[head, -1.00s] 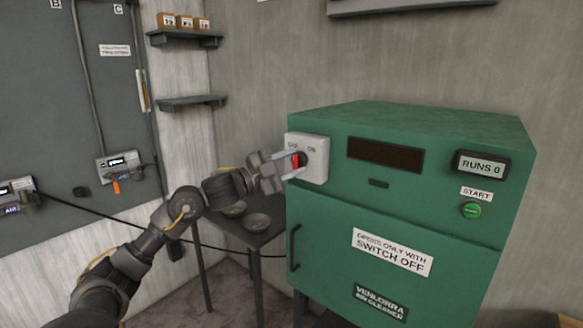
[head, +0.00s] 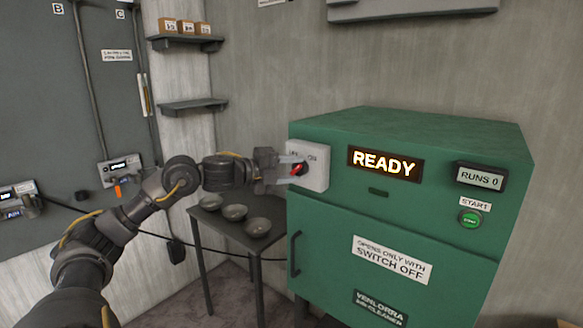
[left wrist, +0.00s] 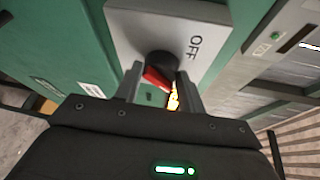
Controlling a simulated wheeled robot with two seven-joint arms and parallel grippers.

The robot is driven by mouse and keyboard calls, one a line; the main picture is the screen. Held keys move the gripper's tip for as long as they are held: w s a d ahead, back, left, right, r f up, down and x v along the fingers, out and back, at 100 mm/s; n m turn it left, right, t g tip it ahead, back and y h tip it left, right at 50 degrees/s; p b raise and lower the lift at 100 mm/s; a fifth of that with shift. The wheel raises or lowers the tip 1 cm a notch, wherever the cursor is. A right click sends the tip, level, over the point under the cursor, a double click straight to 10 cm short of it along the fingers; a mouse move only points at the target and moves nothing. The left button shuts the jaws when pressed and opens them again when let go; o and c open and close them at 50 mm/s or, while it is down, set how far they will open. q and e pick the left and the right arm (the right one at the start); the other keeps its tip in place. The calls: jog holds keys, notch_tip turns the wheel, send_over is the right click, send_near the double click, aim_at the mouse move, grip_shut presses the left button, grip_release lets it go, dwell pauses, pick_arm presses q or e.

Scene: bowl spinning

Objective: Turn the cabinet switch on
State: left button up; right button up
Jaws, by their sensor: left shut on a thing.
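The cabinet switch is a red and black rotary knob (head: 301,170) on a light grey plate (head: 317,168) at the upper left of the green cabinet's (head: 440,220) front. My left gripper (head: 294,168) is at the plate with its fingers around the knob, shut on it. In the left wrist view the red knob handle (left wrist: 157,78) sits between the two fingers, and the plate shows the word OFF. The knob's red part points away from OFF. The cabinet display (head: 385,163) is lit and reads READY. My right gripper is not in view.
Three bowls (head: 234,212) stand on a dark table (head: 262,247) left of the cabinet, below my left arm. The cabinet door has a handle (head: 295,253). A green START button (head: 470,219) and a RUNS 0 counter (head: 481,178) are at the right.

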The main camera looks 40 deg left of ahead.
pick_arm(q)
jog(key=shift+r+m, duration=0.15)
jog(key=shift+m, duration=0.15)
dwell(0.4)
jog(key=o, duration=0.9)
jog(key=shift+o, duration=0.2)
jog(key=b+v, duration=1)
jog(key=b, duration=0.3)
jog(key=shift+s, duration=0.35)
jog(key=shift+a, duration=0.1)
